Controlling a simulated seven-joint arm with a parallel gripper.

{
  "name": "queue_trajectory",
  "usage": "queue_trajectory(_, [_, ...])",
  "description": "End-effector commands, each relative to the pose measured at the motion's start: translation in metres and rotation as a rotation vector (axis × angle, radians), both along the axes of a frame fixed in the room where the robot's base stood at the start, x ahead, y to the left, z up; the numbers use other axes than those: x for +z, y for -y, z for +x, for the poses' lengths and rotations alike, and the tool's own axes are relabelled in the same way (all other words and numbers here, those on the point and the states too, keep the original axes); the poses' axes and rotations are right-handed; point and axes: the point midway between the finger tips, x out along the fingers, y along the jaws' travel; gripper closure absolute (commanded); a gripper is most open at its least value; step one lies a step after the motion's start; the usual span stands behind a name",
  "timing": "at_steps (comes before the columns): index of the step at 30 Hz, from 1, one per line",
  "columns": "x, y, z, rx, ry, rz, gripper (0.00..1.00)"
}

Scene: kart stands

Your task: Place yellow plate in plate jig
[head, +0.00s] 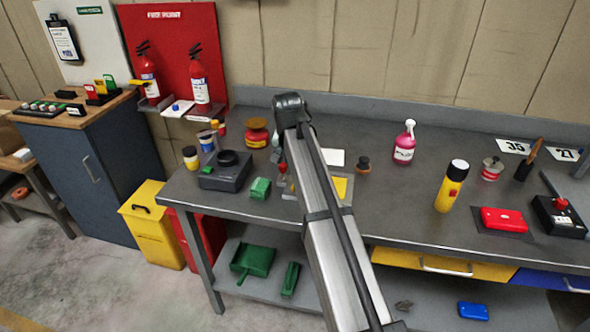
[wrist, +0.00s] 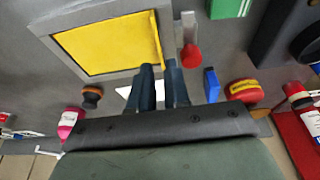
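The yellow plate (wrist: 105,48) lies within the grey frame of the plate jig (wrist: 50,50), filling most of it in the wrist view. A thin yellow edge stands out along its right side, perhaps slightly raised; I cannot tell whether it sits fully flat. My gripper (wrist: 160,70) has its two dark fingers apart, at the lower right corner of the plate, with the end of that edge near the gap between the tips. In the head view my arm covers much of the jig (head: 347,206) and hides the fingers; part of the plate (head: 340,187) shows right of it.
A red-knobbed clamp (wrist: 191,52) stands right beside the jig and fingers. A blue block (wrist: 211,85) and a green block (head: 260,188) are near.

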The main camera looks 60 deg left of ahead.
Motion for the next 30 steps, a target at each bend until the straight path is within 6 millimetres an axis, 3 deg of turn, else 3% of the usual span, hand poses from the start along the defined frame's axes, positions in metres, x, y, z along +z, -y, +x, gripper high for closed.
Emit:
queue_trajectory(3, [0.02,0.004,-0.004,0.0,0.001,0.001,0.84])
queue_trajectory(10, [0.044,0.009,-0.009,0.0,0.001,0.0,0.84])
queue_trajectory(24, [0.05,0.011,-0.01,0.0,0.001,0.0,0.84])
queue_trajectory(28, [0.049,0.015,0.006,-0.01,0.014,0.003,0.84])
queue_trajectory(30, [0.048,0.022,0.028,-0.024,0.034,0.007,0.84])
